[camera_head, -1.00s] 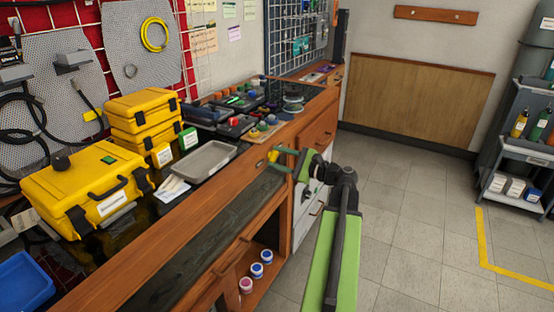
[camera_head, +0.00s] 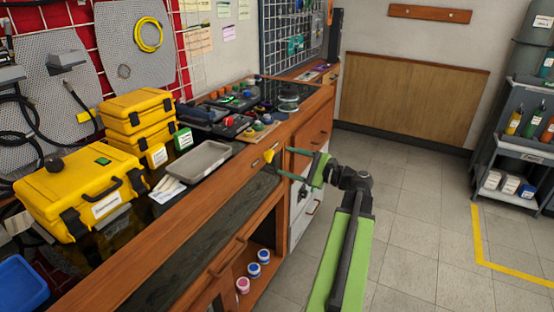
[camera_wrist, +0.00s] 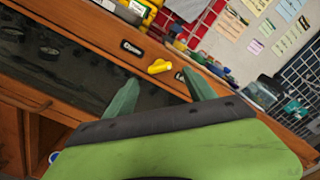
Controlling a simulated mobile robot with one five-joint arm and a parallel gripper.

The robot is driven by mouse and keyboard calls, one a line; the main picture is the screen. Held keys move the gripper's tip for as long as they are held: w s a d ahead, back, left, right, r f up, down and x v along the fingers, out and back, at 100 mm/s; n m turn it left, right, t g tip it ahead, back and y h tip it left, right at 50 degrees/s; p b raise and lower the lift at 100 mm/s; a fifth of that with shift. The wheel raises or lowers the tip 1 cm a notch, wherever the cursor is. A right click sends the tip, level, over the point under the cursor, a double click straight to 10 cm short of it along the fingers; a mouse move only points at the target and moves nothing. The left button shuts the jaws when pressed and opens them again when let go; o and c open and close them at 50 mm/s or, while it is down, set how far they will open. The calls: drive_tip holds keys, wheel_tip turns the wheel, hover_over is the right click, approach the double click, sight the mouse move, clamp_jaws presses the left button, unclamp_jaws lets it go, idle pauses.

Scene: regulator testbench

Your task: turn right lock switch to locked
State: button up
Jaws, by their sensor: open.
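The yellow lock switch (camera_head: 269,155) sits on the wooden front edge of the bench. In the wrist view the switch (camera_wrist: 160,66) lies between two small dark labels, the left one (camera_wrist: 132,47) apparently reading "Open"; the right label (camera_wrist: 180,75) is partly hidden by a finger. My gripper (camera_head: 284,162) is open, its green fingers pointing at the bench front. In the wrist view my gripper (camera_wrist: 160,77) has one finger on each side below the switch, with nothing between them. The fingers appear apart from the switch.
Yellow cases (camera_head: 84,190) and a grey tray (camera_head: 200,161) stand on the bench top. Small jars (camera_head: 253,270) sit on the shelf below. Drawers (camera_head: 312,135) are in the bench front beyond my gripper. The tiled floor (camera_head: 425,220) at right is clear.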

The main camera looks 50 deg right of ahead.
drive_tip(key=v, duration=1.1)
drive_tip(key=shift+s, duration=0.3)
drive_tip(key=shift+f, duration=0.1)
